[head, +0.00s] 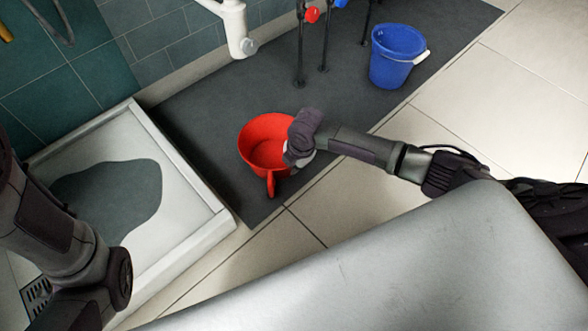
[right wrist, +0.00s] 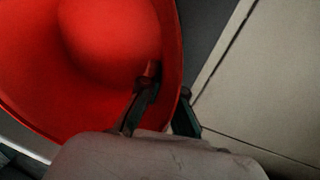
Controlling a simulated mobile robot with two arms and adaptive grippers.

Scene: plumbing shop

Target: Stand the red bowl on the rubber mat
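The red bowl (head: 262,146) has a handle pointing toward the bottom of the head view. It looks roughly upright, over the dark rubber mat (head: 215,110), near the mat's front edge. I cannot tell whether its base touches the mat. My right gripper (head: 295,150) is at the bowl's right rim. In the right wrist view, the bowl (right wrist: 95,70) fills the upper left, and the gripper's fingers (right wrist: 170,92) straddle its wall, one inside and one outside, closed on it. My left arm shows at the left of the head view, but its gripper is out of frame.
A blue bucket (head: 397,55) stands on the mat at the back right. Dark pipes with a red valve (head: 312,15) and a white drain pipe (head: 235,25) are behind the bowl. A white shower tray (head: 190,235) with a raised rim lies left of the mat. Pale floor tiles are clear at right.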

